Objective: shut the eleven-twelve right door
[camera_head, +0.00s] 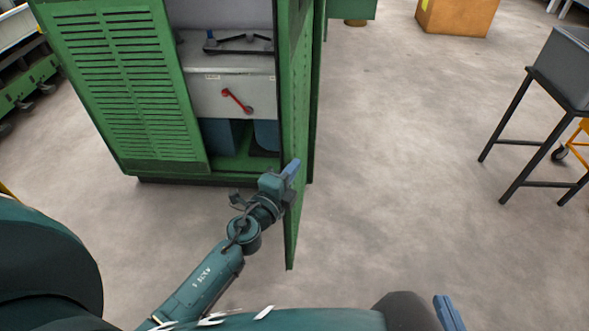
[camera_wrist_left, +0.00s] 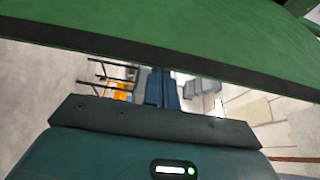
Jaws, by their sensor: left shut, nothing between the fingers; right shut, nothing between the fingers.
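The green cabinet (camera_head: 125,85) stands at the upper left of the head view. Its right door (camera_head: 298,125) is swung open towards me and seen nearly edge-on, leaving the right compartment exposed. My left gripper (camera_head: 291,170) is shut and empty at the door's lower part, its blue fingertips overlapping the door in the picture; I cannot tell whether they touch. In the left wrist view, a green panel with a dark edge (camera_wrist_left: 150,45) crosses above the blue fingers (camera_wrist_left: 163,88). My right gripper (camera_head: 449,313) is shut and empty at the bottom edge, partly cut off.
Inside the cabinet are a grey panel with a red handle (camera_head: 236,100) and blue parts below. The left louvred front is closed. Grey concrete floor (camera_head: 400,150) is clear right of the door. A dark-legged stand (camera_head: 560,75) is at far right, an orange box (camera_head: 457,15) behind.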

